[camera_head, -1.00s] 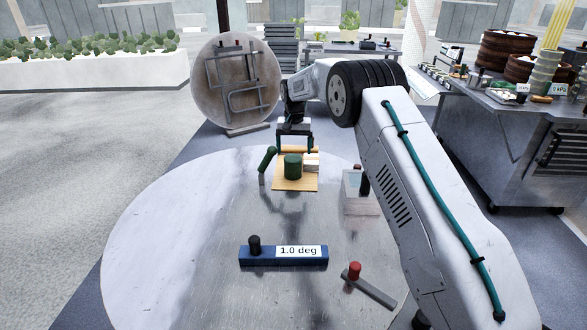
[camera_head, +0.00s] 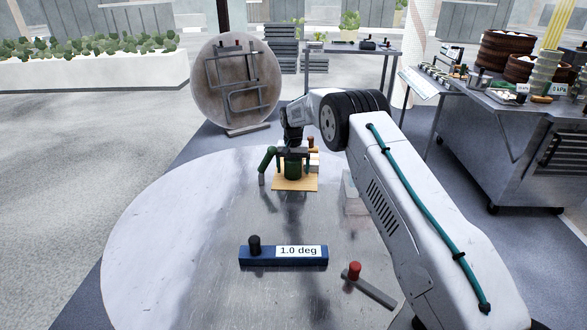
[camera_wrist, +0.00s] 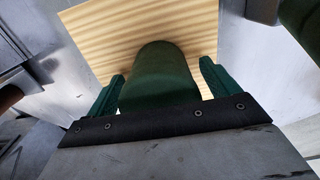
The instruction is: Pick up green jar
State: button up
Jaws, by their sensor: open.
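The green jar (camera_head: 293,171) stands upright on a square wooden board (camera_head: 294,187) at the far part of the round metal table. In the wrist view the dark green jar (camera_wrist: 160,75) rises between my fingers, above the pale grained board (camera_wrist: 95,30). My gripper (camera_wrist: 162,69) is open, with one green finger on each side of the jar and a gap showing on the right side. In the head view my gripper (camera_head: 293,160) is over the jar and partly hides it. Whether a finger touches the jar is not clear.
A dark green bent piece (camera_head: 267,162) stands close left of the jar, and pale blocks (camera_head: 314,161) close right. A blue block labelled 1.0 deg (camera_head: 262,256) and a red-knobbed bar (camera_head: 373,288) lie nearer. The table's left side (camera_head: 165,240) is clear.

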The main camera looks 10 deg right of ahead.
jog(key=c, duration=1.1)
jog(key=shift+r, duration=0.15)
notch_tip(320, 180, up, 10)
jog(key=shift+f, duration=0.1)
